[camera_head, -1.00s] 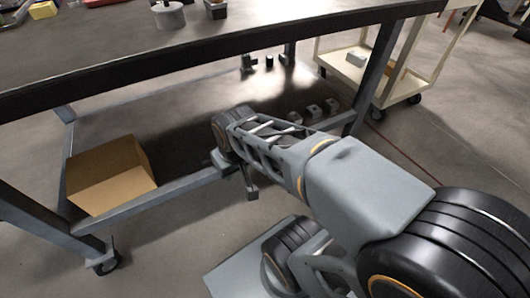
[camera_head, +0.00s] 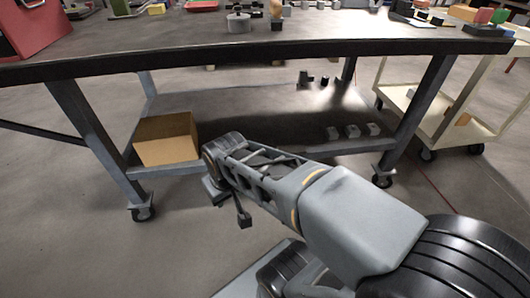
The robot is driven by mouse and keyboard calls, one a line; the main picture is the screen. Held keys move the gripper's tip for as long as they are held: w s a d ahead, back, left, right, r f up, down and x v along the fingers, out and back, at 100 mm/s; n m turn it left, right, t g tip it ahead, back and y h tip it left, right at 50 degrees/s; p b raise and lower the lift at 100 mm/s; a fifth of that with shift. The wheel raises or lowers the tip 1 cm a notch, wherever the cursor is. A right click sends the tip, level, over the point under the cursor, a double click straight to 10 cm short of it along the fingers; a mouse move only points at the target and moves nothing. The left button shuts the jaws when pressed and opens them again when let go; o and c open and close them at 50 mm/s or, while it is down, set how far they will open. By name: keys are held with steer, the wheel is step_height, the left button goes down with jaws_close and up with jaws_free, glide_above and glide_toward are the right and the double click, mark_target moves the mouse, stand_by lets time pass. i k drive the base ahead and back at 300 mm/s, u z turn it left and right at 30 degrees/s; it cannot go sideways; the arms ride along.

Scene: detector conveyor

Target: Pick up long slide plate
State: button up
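I cannot make out which object is the long slide plate. Several small parts stand on the workbench top, among them a grey cylinder (camera_head: 239,23), but they are too small to name surely. My arm reaches from the lower right toward the front of the workbench. The end of my gripper (camera_head: 243,217) points down, below the level of the bench top and in front of its lower shelf. It is small and dark here, partly hidden by my arm, and I cannot tell whether it is open. No held object can be made out.
The workbench (camera_head: 300,47) has a dark front edge and wheeled legs. Its lower shelf (camera_head: 270,110) carries a cardboard box (camera_head: 166,140) and several grey blocks (camera_head: 352,131). A red case (camera_head: 30,28) stands at the top left. A cream cart (camera_head: 440,118) stands to the right. Floor in front is clear.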

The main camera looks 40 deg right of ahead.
mark_target(299, 149)
steer(key=u, duration=0.35)
steer(key=i, duration=0.95)
steer(key=z, duration=2.15)
